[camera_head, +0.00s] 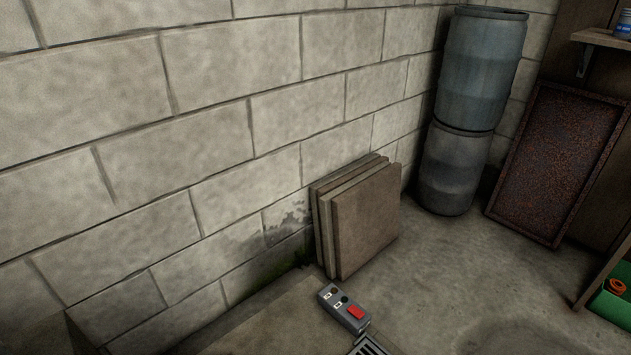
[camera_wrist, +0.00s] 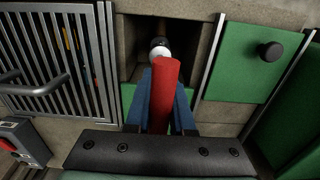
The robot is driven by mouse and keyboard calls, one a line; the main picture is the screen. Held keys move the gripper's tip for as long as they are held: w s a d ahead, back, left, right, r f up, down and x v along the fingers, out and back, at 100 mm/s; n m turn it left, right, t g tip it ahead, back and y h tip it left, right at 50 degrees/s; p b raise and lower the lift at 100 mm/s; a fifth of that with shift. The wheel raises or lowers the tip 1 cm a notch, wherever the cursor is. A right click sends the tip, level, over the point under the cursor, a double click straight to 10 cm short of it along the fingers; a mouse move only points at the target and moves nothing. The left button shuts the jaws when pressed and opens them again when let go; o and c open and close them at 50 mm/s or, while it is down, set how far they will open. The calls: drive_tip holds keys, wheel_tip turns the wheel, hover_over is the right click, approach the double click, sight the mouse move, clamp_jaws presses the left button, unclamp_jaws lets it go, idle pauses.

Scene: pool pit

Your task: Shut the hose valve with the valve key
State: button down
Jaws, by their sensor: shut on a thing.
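In the wrist view my gripper (camera_wrist: 161,84) has its blue fingers on either side of a red, round-ended bar (camera_wrist: 165,102) and is shut on it. The bar may be the valve key's handle, but its far end is hidden and I cannot tell for sure. Just beyond it, a white and black round piece (camera_wrist: 160,48) shows in the mouth of a dark square recess (camera_wrist: 187,42). I cannot tell whether this piece belongs to the bar. No hose valve can be made out, and my gripper is not in the head view.
Left of the recess is a barred door (camera_wrist: 62,58) with a handle; right is a green panel (camera_wrist: 232,72) with a black knob. The head view shows a grey button box (camera_head: 343,305), leaning slabs (camera_head: 362,222), stacked barrels (camera_head: 478,75) and a rusty panel (camera_head: 558,160).

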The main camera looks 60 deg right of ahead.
drive_tip(key=shift+f, duration=0.15)
idle(0.5)
drive_tip(key=shift+f+b, duration=0.45)
drive_tip(key=shift+f, duration=0.2)
idle(0.4)
drive_tip(key=shift+f+b, duration=0.35)
drive_tip(key=shift+f, duration=0.6)
idle(0.4)
